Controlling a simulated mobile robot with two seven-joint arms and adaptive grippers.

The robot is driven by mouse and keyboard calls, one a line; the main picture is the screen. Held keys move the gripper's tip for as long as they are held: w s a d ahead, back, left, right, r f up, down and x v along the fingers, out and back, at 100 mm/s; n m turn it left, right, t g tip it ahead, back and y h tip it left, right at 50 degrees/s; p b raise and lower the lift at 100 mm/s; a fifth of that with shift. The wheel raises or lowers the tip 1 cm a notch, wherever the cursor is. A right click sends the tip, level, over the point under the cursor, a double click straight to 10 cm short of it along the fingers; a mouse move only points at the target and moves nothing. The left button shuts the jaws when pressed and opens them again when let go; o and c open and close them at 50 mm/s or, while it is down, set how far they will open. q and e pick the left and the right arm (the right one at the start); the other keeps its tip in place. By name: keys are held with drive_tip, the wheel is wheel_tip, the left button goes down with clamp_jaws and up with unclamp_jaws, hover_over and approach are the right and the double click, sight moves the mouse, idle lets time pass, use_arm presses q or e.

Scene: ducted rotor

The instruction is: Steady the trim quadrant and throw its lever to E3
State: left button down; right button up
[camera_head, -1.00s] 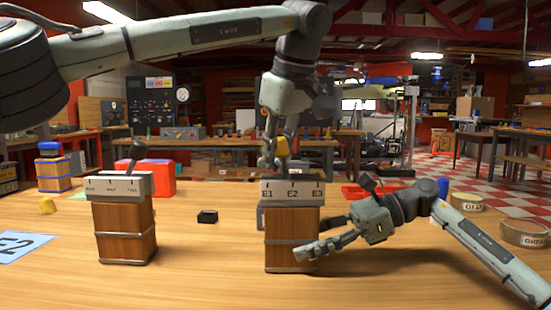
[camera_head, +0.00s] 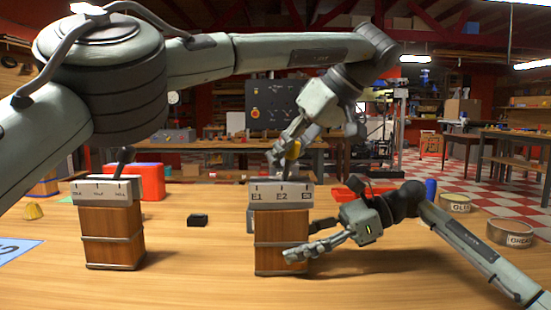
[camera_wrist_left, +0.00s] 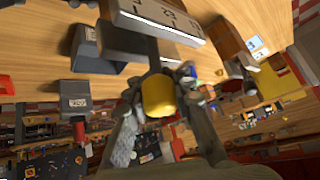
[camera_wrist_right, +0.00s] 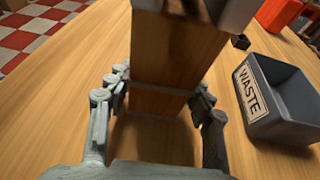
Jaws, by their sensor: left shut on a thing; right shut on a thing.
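The trim quadrant is a wooden, metal-banded post (camera_head: 280,243) with a pale plate (camera_head: 282,196) marked E1, E2 and E3. It stands upright on the table. Its lever has a yellow knob (camera_head: 293,150), also seen in the left wrist view (camera_wrist_left: 158,96). My left gripper (camera_head: 284,156) is shut on the knob from above. The knob appears slightly right of E2, short of E3; the lever's shaft is mostly hidden. My right gripper (camera_head: 302,242) is shut around the post from the right; in the right wrist view the post (camera_wrist_right: 160,103) stands between its fingers.
A similar wooden quadrant (camera_head: 112,235) with a black lever stands at left. A small black block (camera_head: 198,220) lies between the two. A grey WASTE bin (camera_wrist_right: 284,97) is beside the post. Tins (camera_head: 510,233) stand at right. The front table is clear.

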use_arm(q)
drive_tip(key=shift+d+y, duration=0.2)
drive_tip(key=shift+y, duration=0.1)
drive_tip(key=c, duration=1.5)
unclamp_jaws()
drive_tip(key=shift+c, duration=0.2)
